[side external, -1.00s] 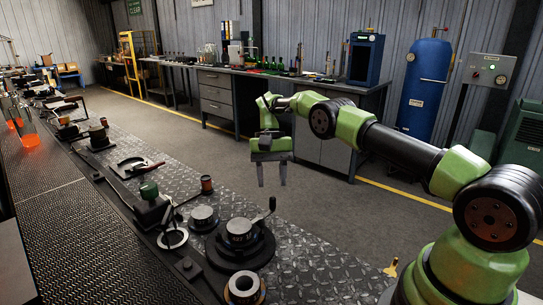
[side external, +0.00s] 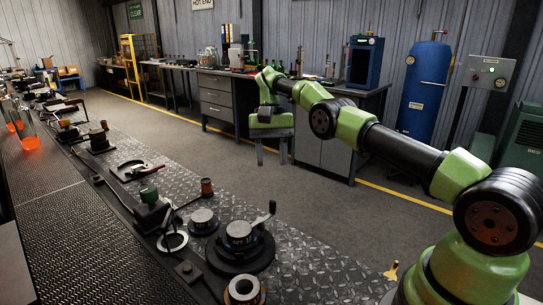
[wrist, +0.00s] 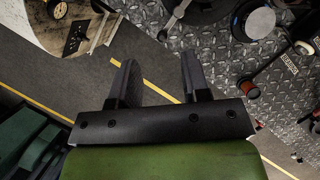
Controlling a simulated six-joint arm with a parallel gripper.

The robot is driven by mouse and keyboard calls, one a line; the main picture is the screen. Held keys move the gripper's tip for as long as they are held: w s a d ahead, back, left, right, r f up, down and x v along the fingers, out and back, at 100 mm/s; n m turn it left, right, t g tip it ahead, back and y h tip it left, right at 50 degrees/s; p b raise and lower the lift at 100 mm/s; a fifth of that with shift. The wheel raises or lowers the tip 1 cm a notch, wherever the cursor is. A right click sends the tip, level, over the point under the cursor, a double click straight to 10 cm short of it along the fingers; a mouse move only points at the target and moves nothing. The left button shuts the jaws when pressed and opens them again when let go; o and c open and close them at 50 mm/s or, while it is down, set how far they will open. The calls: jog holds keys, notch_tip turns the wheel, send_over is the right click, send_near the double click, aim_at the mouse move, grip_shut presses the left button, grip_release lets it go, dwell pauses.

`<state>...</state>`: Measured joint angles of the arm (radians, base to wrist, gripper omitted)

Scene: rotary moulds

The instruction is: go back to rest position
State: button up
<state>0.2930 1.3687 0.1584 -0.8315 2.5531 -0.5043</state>
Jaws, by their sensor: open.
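My green gripper (side external: 271,163) hangs in the air over the grey floor, beyond the plated bench and in front of the grey workbench. Its two dark fingers point down, are spread apart and have nothing between them. In the wrist view the same gripper (wrist: 158,58) shows both fingers apart, with floor and a yellow line behind them. The crank-handled mould (side external: 240,240) stands on the bench, well clear of my gripper. A second round mould (side external: 203,218) stands beside it, to its left.
A ring-shaped part (side external: 243,289) sits at the bench's near edge. A blue tank (side external: 425,85) and a control box (side external: 488,71) are at the back right. The floor around my gripper is clear.

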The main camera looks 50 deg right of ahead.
jog(key=s+a+r+n+t+h, duration=0.1)
jog(key=s+a+r+n+t, duration=0.2)
jog(key=r, duration=0.6)
jog(key=s+a+r+n+t+h, duration=0.1)
jog(key=s+a+r, duration=0.25)
jog(key=r, duration=0.55)
jog(key=s+a+f+t, duration=0.1)
jog(key=s+a+t, duration=0.1)
jog(key=s, duration=0.7)
jog(key=s+a+f+t, duration=0.1)
jog(key=s+a+t, duration=0.2)
jog(key=s, duration=0.6)
jog(key=shift+s+f+n+t+y, duration=0.3)
jog(key=shift+n+t+y, duration=0.1)
jog(key=shift+t, duration=0.3)
